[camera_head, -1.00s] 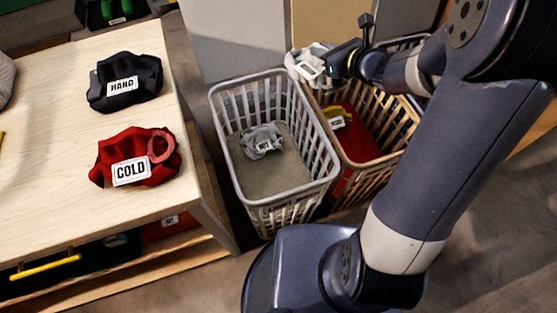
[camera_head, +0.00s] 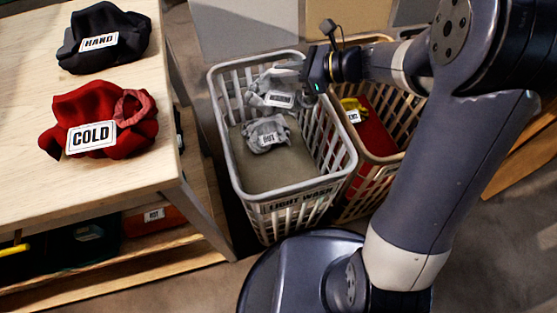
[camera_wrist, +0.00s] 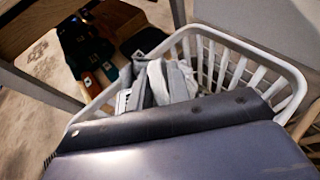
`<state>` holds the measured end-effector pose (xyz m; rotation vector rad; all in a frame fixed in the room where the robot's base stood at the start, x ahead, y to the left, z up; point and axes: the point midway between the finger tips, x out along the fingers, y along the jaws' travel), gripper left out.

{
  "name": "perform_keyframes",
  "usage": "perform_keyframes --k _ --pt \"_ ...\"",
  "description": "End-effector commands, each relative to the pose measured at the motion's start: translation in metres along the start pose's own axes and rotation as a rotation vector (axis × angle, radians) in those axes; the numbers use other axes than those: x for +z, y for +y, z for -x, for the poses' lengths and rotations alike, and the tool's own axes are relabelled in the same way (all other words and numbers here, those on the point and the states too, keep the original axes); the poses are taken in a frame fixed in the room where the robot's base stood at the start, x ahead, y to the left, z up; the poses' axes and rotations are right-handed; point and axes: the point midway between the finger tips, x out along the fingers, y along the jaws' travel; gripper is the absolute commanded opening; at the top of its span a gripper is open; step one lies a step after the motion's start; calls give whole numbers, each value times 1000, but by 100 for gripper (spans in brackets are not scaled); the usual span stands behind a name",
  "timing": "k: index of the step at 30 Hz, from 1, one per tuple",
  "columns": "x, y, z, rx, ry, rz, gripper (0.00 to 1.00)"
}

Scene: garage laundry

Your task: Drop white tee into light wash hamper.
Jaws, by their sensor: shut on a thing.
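The white tee (camera_head: 272,88), a crumpled pale cloth with a white label, hangs from my gripper (camera_head: 304,75) over the far part of the light wash hamper (camera_head: 290,195). My gripper is shut on it. The hamper is a white slatted basket with "LIGHT WASH" on its front rim; its rim also shows in the wrist view (camera_wrist: 262,58). In the wrist view pale cloth (camera_wrist: 168,82) shows beyond my gripper body, and the fingertips are hidden. A grey garment with a label (camera_head: 266,134) lies inside the hamper. I cannot tell whether the tee touches anything in the hamper.
A tan slatted hamper (camera_head: 395,148) with a red bottom and a yellow labelled item (camera_head: 354,108) stands to the right. A wooden table (camera_head: 60,180) on the left holds a red garment marked COLD (camera_head: 98,120) and a dark one marked HAND (camera_head: 103,38).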

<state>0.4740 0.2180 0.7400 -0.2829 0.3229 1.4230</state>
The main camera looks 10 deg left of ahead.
Motion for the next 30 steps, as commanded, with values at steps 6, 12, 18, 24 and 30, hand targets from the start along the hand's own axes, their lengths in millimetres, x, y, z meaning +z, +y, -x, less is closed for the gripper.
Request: perform_keyframes --k 6,12,18,24,30 --pt "-8 1 -4 7 -1 3 0" --pt "-26 1 -11 5 -1 3 0" --pt "-46 1 -20 5 0 3 0" --pt "-56 1 -24 4 0 3 0" --pt "-56 1 -23 4 0 3 0"
